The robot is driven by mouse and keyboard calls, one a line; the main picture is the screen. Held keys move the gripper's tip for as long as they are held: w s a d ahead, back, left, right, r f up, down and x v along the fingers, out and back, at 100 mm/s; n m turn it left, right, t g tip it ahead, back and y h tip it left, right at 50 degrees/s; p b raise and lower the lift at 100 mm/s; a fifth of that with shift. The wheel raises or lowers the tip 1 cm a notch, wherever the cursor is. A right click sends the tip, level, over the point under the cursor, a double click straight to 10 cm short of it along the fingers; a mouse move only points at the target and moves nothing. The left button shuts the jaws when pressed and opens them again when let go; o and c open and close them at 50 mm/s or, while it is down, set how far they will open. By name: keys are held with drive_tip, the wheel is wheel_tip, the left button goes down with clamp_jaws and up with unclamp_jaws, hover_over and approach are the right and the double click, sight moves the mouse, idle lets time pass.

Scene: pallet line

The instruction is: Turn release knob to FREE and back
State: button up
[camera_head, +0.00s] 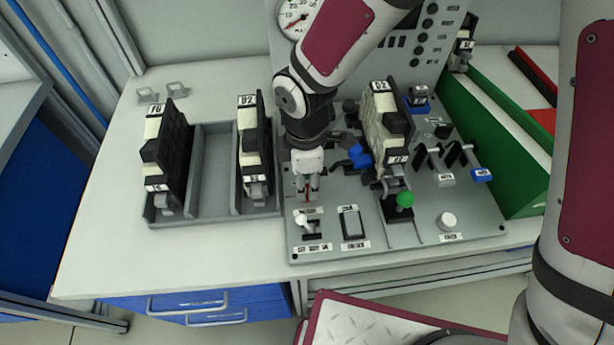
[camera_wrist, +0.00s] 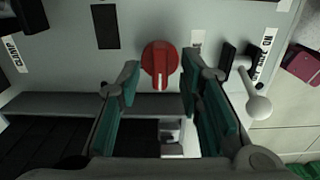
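The release knob (camera_wrist: 159,60) is a round red knob with a pale line on its face, on the grey panel in the wrist view. The line runs roughly up and down in that view. My gripper (camera_wrist: 160,80) is open, with one green-padded finger on each side of the knob and a visible gap on both sides. In the head view my gripper (camera_head: 307,190) points down at the left part of the grey control panel (camera_head: 390,232); it mostly hides the knob there. I cannot read a FREE mark.
A white-tipped toggle lever (camera_head: 301,220), also in the wrist view (camera_wrist: 258,104), stands close to the knob. A black rocker switch (camera_head: 351,222), a green-balled lever (camera_head: 405,199) and a white button (camera_head: 447,220) are nearby. A grey tray (camera_head: 208,205) with labelled blocks stands left.

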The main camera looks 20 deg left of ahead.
drive_tip(key=shift+f, duration=0.6)
clamp_jaws()
drive_tip(key=shift+m, duration=0.4)
drive_tip(key=m, duration=0.5)
drive_tip(key=m+p, duration=0.1)
drive_tip(key=m, duration=0.5)
drive_tip(key=shift+m, duration=0.3)
